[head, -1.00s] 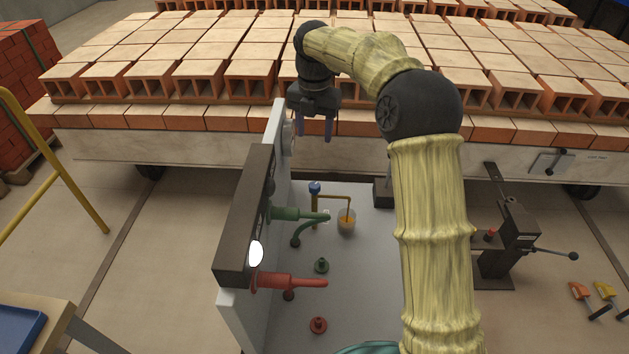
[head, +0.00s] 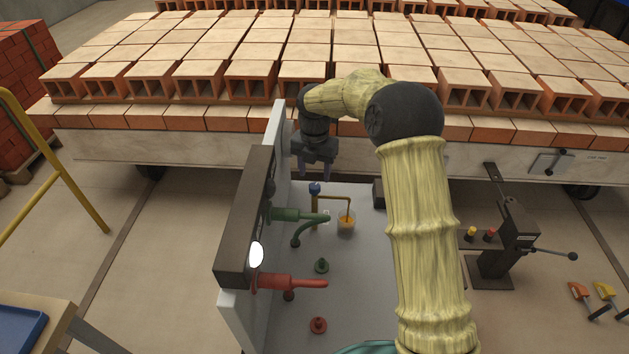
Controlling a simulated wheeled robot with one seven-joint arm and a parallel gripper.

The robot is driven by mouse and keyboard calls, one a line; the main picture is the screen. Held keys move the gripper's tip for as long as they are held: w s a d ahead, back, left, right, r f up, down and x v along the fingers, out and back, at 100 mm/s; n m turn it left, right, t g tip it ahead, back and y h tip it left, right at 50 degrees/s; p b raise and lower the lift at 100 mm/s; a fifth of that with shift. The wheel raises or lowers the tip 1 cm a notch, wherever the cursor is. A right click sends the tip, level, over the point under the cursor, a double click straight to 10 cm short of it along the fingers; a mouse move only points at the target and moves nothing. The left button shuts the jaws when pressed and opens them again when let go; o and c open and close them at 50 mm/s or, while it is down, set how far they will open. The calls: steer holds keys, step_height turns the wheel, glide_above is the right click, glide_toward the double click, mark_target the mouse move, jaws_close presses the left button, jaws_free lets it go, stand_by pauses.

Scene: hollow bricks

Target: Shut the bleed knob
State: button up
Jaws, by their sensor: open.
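A small blue knob (head: 314,188) sits on top of an orange-brown pipe (head: 330,197) at the back of the grey bench, beside the upright panel. The pipe's spout bends down over a clear cup with orange liquid (head: 346,218). My gripper (head: 315,178) points down just above and around the blue knob in the picture, its two fingers apart. I cannot tell whether either finger touches the knob. Nothing shows between the fingers apart from the knob below them.
A green-handled lever (head: 296,214) and a red-handled lever (head: 290,282) stick out from the upright panel (head: 262,240). A green knob (head: 321,265) and a red knob (head: 318,325) stand on the bench. Rows of hollow bricks (head: 310,72) lie behind. A dark clamp stand (head: 500,250) is at the right.

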mark_target(314, 185)
steer(key=shift+f, duration=2.3)
steer(key=c, duration=1)
steer(key=shift+r+m+p, duration=0.1)
steer(key=shift+m+p, duration=0.3)
steer(key=m+p, duration=0.1)
steer(key=m, duration=0.3)
steer(key=m+p, duration=0.1)
steer(key=m, duration=0.5)
steer(key=shift+w+m, duration=0.1)
steer(key=shift+m, duration=0.3)
